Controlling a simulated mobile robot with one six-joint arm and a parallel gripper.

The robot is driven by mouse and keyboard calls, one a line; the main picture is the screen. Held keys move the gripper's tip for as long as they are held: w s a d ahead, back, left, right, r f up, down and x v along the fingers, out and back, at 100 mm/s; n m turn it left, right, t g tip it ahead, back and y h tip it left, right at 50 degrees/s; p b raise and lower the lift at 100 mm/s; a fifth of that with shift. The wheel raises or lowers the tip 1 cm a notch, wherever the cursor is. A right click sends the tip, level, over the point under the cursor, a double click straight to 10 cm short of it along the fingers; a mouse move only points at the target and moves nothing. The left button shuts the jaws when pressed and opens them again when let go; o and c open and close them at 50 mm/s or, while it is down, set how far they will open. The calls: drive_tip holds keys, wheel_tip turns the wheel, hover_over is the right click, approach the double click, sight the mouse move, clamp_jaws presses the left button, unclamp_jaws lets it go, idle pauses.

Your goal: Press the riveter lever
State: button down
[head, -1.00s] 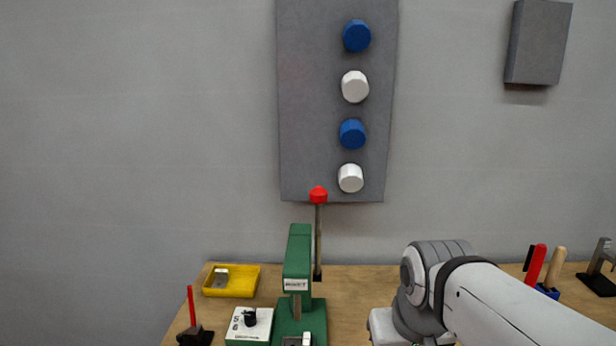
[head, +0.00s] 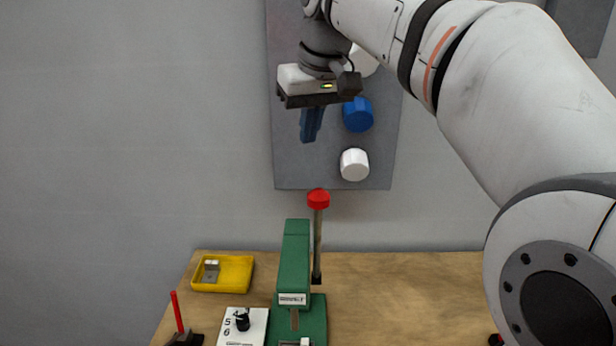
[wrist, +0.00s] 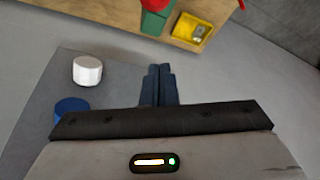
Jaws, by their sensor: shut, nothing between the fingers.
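The green riveter (head: 294,265) stands on the wooden table in the head view. Its upright lever (head: 318,240) has a red knob (head: 318,198) on top and rises at the riveter's right side. My gripper (head: 311,140) is shut and empty, pointing down above the red knob, with a clear gap between them in the picture. In the wrist view my shut fingers (wrist: 158,70) point toward the table, and part of the green riveter (wrist: 154,22) shows at the top edge.
A yellow tray (head: 237,273) with a metal part lies left of the riveter. A white dial box (head: 246,325) and a red-handled tool (head: 178,312) stand at the front left. A grey wall panel with white (head: 355,164) and blue (head: 358,114) knobs is behind my gripper.

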wheel_tip(320, 180, down, 10)
drive_tip(key=p, duration=0.2)
drive_tip(key=shift+s+r, duration=0.25)
drive_tip(key=shift+s, duration=0.05)
drive_tip(key=shift+s+d, duration=0.1)
drive_tip(key=shift+d, duration=0.05)
idle(0.3)
drive_tip(key=shift+f, duration=0.1)
